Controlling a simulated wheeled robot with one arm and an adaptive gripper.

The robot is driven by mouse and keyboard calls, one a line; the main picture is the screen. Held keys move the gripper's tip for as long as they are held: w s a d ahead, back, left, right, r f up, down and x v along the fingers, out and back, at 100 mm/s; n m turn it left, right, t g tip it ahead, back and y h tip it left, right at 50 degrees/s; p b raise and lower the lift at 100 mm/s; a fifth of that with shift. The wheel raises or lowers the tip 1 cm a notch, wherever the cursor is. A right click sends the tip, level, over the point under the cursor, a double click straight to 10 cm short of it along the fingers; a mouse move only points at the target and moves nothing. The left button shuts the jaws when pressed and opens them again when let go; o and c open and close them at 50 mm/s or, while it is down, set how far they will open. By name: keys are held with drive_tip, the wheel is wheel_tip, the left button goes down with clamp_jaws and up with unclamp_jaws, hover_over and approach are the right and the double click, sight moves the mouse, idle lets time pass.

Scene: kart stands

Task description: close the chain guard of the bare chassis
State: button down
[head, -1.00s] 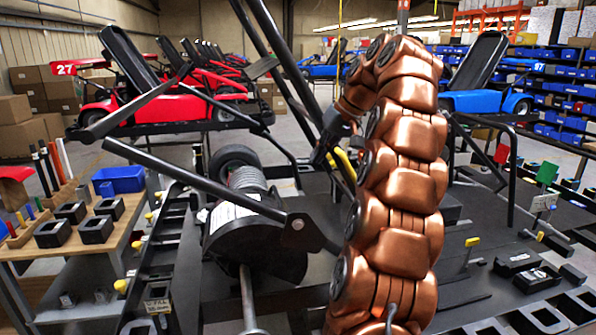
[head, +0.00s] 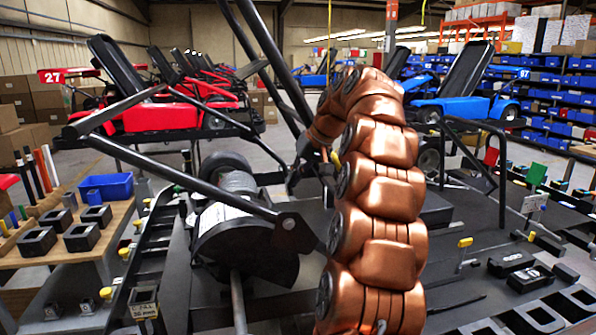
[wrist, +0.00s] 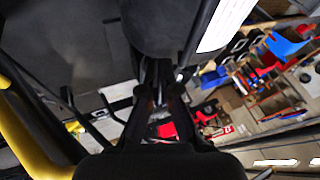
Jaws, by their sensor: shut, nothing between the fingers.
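The bare chassis (head: 395,255) is a black frame and floor pan in the middle of the head view. A rounded black cover (head: 262,250) with a white label, which looks like the chain guard, sits on its left side. I cannot clearly tell how far open it stands. My gripper (head: 318,172) is right of and above this cover, partly hidden behind my copper arm. In the wrist view my gripper (wrist: 160,92) has its fingers together and empty. A dark panel with a white label (wrist: 222,22) fills the top there; contact is not visible.
Black bars (head: 180,178) slant across the cover's upper left. A workbench (head: 75,240) with black blocks and a blue bin (head: 106,186) stands at left. Red and blue karts on stands fill the background. A yellow-handled clamp (head: 464,243) and small black boxes lie at right.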

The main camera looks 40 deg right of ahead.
drive_tip(key=shift+w+a+f+p, duration=0.3)
drive_tip(key=shift+w+a+f, duration=0.15)
drive_tip(key=shift+a, duration=0.2)
drive_tip(key=shift+w+a+f+p, duration=0.3)
drive_tip(key=shift+a+f, duration=0.15)
drive_tip(key=shift+a, duration=0.15)
drive_tip(key=shift+w+a+f+p, duration=0.25)
drive_tip(key=shift+w+a+f, duration=0.2)
drive_tip(key=shift+a, duration=0.2)
